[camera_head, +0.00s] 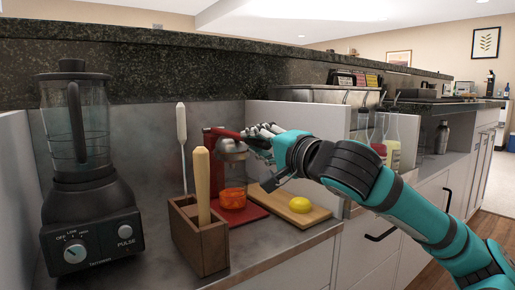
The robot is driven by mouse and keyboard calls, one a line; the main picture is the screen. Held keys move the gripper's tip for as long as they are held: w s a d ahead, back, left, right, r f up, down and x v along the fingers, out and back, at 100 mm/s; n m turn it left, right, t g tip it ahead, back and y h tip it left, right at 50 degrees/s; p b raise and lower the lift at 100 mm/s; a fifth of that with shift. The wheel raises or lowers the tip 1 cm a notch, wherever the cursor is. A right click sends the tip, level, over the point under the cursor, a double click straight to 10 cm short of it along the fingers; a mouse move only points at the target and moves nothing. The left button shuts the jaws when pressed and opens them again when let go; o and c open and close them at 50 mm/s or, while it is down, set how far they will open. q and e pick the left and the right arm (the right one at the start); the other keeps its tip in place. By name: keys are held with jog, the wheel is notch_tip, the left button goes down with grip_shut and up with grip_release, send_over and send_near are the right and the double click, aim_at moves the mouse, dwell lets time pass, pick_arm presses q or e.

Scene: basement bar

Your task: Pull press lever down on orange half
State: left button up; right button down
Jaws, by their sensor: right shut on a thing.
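A red citrus press (208,140) stands on the steel counter on a red base (250,212). An orange half (232,198) sits low in it, under the press's grey cup (231,150). The red press lever (226,133) reaches to the right from the top of the press, about level. My right gripper (262,132) comes in from the right and is shut on the outer end of the lever, partly hiding it. My left gripper is not in view.
A black blender (76,150) stands at the left. A wooden holder (200,245) with a wooden muddler (201,185) stands close in front of the press. A cutting board (305,216) with a lemon (300,205) lies right of it, under my right arm. Bottles (392,140) stand farther right.

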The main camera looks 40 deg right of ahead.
aim_at(270, 147)
jog(key=shift+a+f, duration=0.1)
jog(key=shift+f, duration=0.15)
jog(key=c, duration=1.1)
grip_release()
jog(key=shift+r, duration=0.1)
jog(key=shift+s, duration=0.2)
jog(key=shift+s+d, duration=0.2)
jog(key=shift+s, duration=0.45)
jog(key=shift+s+a, duration=0.15)
jog(key=shift+s, duration=1.05)
jog(key=shift+s+a, duration=0.1)
jog(key=shift+s, duration=1.05)
jog(key=shift+s+f, duration=0.2)
jog(key=shift+s, duration=0.3)
jog(key=shift+s, duration=0.1)
